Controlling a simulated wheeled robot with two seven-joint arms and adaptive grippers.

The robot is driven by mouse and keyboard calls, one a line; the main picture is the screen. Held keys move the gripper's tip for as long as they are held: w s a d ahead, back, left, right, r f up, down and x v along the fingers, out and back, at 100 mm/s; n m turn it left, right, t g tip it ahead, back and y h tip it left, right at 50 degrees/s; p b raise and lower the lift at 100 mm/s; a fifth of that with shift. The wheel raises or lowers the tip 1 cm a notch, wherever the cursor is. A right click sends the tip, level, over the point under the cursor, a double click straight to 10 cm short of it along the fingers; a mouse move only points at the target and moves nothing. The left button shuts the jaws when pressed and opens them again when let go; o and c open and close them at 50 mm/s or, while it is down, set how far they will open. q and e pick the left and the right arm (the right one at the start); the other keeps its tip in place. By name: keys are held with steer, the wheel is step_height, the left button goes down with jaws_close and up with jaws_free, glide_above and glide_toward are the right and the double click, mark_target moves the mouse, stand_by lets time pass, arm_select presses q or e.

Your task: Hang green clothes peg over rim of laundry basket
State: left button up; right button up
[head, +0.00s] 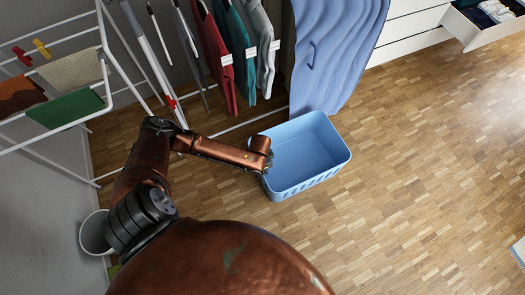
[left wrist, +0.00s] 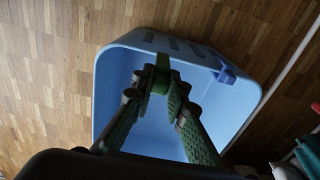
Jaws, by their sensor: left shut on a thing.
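The light blue laundry basket (head: 325,177) stands on the floor at the middle of the head view. It also fills the centre of the left wrist view (left wrist: 105,95). My left gripper (head: 267,168) is at the basket's left rim, mostly hidden by my own arm in the head view. In the left wrist view my gripper (left wrist: 170,90) is shut on a small green piece, the green clothes peg (left wrist: 158,82), seen against the basket's inside near a rim. Whether the peg touches the rim I cannot tell. My right gripper is not in view.
A white drying rack (head: 103,60) with a red peg (head: 22,56) and a yellow peg (head: 41,48) stands at left. Hanging clothes (head: 237,45) and a blue cloth (head: 335,50) are behind the basket. A darker blue piece (left wrist: 228,73) sits on the rim.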

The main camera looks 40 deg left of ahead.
arm_select(q)
steer(key=shift+s+f, duration=0.1)
steer(key=shift+f, duration=1.05)
steer(key=shift+f+b, duration=0.2)
steer(key=shift+b, duration=0.15)
steer(key=shift+f, duration=0.55)
step_height(320, 180, down, 4)
steer(key=shift+r+b, duration=0.15)
steer(key=shift+b, duration=0.35)
steer(key=o, duration=0.9)
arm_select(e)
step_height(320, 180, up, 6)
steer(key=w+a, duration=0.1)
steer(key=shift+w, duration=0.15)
